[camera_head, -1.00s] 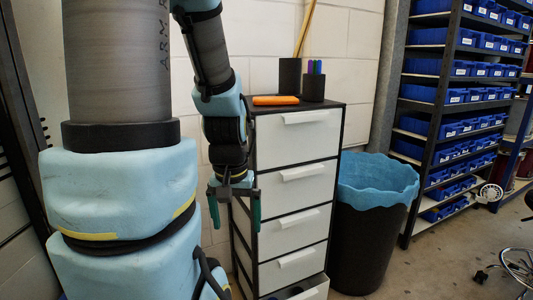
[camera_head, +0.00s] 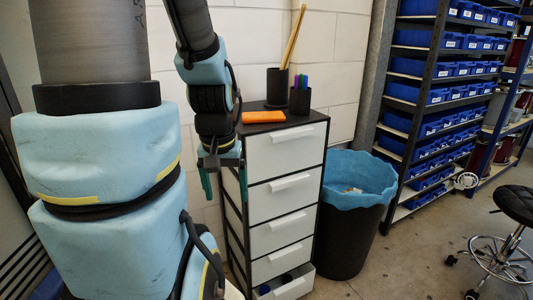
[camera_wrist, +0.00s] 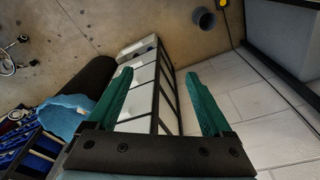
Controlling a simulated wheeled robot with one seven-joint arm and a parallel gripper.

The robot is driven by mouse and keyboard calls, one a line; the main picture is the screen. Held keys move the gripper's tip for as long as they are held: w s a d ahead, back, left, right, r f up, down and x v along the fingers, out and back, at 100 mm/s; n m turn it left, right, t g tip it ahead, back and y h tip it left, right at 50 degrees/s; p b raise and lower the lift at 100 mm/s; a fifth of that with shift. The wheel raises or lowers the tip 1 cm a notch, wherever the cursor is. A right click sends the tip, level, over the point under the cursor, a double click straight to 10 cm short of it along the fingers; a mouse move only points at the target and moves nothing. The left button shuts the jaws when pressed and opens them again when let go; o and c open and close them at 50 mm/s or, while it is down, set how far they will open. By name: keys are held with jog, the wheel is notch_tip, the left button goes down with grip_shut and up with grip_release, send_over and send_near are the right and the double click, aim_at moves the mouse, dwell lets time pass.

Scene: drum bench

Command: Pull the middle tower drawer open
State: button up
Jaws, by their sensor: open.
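The white-fronted drawer tower (camera_head: 285,152) with a black frame stands against the wall. Its middle drawer (camera_head: 280,237) is closed, with a white bar handle (camera_head: 288,222) across its front. The lowest drawer (camera_head: 290,289) stands partly out, with dark and blue items inside. My gripper (camera_head: 224,180) is open and empty, pointing down to the left of the tower's upper part, apart from the handles. In the wrist view my gripper (camera_wrist: 158,78) shows two green fingers spread wide, with the tower (camera_wrist: 141,83) beyond and between them. Which drawer is which is hard to tell there.
Floor (camera_head: 405,270) shows clear before the shelves.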

jog(key=shift+d+f, duration=0.1)
jog(key=shift+f, duration=0.1)
jog(key=shift+c, duration=0.7)
jog(key=shift+m+t, duration=0.3)
jog(key=shift+m, duration=0.5)
jog(key=w+d+f+b, duration=0.2)
jog(key=f, duration=0.3)
jog(key=w+d+f+b, duration=0.2)
jog(key=f, duration=0.4)
jog(key=w+d+f+b, duration=0.2)
jog(key=d+f, duration=0.1)
jog(key=f, duration=0.3)
jog(key=shift+b, duration=0.4)
jog(key=shift+c, duration=1.4)
jog(key=m+t+y+b, duration=0.1)
jog(key=m+t+b, duration=1.4)
jog(key=t+b, duration=0.1)
send_near(289, 223)
jog(key=w, duration=0.8)
jog(key=shift+w+a, duration=0.1)
jog(key=shift+w, duration=0.25)
jog(key=shift+c, duration=0.3)
